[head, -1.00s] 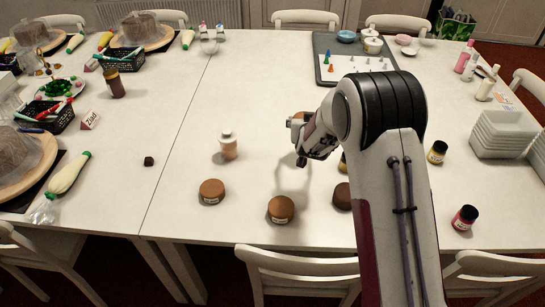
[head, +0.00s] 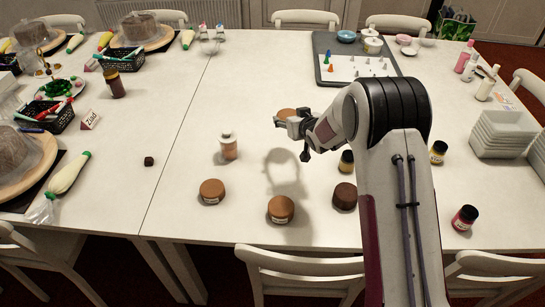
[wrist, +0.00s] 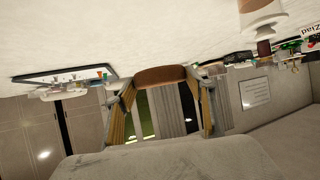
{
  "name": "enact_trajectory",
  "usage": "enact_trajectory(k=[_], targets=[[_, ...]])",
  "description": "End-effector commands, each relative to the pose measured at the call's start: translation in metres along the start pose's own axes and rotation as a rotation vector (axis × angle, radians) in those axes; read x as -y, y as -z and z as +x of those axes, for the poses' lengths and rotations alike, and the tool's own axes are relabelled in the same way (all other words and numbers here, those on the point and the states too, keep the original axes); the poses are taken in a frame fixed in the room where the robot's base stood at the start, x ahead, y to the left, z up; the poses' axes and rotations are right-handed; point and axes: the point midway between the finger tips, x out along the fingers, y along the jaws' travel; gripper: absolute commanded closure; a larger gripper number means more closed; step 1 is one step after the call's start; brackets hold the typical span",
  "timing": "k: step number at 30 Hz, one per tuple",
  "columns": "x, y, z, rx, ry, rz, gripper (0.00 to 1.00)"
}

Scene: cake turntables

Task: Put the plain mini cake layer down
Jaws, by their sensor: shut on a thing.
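My gripper (head: 288,123) is shut on a small round brown cake layer (head: 287,114) and holds it above the middle of the table (head: 245,100). The held layer (wrist: 160,75) also shows between the fingertips in the wrist view, with no marking visible on it. Below, towards the front edge, three similar small round layers stand on the table: a brown one with a label (head: 212,192) at the left, another labelled brown one (head: 281,210) in the middle, and a darker brown one (head: 345,197) at the right.
Small dark jars stand to the right, one yellow-labelled (head: 438,153) and one pink (head: 465,218). A grey tray (head: 325,75) lies at the back and stacked white containers (head: 502,135) stand at the right. The table's middle back is clear.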

Motion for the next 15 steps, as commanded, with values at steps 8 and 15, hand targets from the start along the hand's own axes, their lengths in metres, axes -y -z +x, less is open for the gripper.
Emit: enact_trajectory(k=[8, 15], targets=[[0.011, -0.004, 0.006, 0.000, 0.084, -0.045, 0.62], [0.024, -0.015, 0.009, 0.002, 0.171, -0.093, 0.62]])
